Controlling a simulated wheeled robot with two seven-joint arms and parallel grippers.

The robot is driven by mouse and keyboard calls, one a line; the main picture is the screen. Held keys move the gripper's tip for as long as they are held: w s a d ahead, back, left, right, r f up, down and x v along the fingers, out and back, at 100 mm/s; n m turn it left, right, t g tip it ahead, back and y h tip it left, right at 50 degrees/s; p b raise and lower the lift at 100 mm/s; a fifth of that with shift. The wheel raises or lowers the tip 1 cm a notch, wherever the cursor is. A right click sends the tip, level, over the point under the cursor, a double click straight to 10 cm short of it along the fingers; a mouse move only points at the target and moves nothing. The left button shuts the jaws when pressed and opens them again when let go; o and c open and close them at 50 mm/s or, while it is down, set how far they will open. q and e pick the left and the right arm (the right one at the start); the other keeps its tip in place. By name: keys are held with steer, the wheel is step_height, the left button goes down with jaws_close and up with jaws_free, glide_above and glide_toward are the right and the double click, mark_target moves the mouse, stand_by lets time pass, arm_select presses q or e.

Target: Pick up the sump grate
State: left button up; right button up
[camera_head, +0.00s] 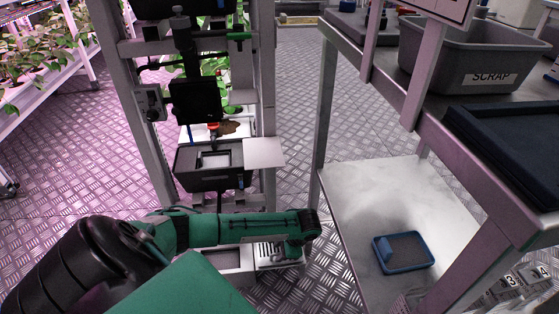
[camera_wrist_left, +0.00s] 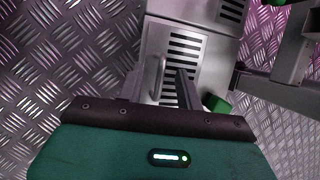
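The sump grate (camera_head: 275,256) is a pale metal plate with dark slots, low near the floor, partly hidden under my left arm. In the left wrist view, the slotted grate (camera_wrist_left: 186,52) has a raised bar handle (camera_wrist_left: 157,78) along its left side. My left gripper (camera_head: 306,228) is above the grate's right part in the head view. Its two fingers (camera_wrist_left: 159,88) are apart in the left wrist view, one on each side of the handle in the picture. I cannot tell whether they touch it. My right gripper is not in view.
A rack frame (camera_head: 268,120) stands behind the grate. On the right, a bench holds a grey SCRAP bin (camera_head: 470,58) and a dark tray (camera_head: 515,135). A blue-rimmed tray (camera_head: 403,268) lies on its lower shelf (camera_head: 365,190). Diamond-plate floor (camera_head: 295,90) is clear between.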

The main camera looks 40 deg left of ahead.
mark_target(275, 255)
arm_select(q)
steer(key=b+x, duration=0.1)
steer(key=x, duration=0.2)
steer(key=shift+w+a+f+b, duration=0.1)
steer(key=shift+f+b, duration=0.05)
steer(key=shift+b, duration=0.2)
jaws_close()
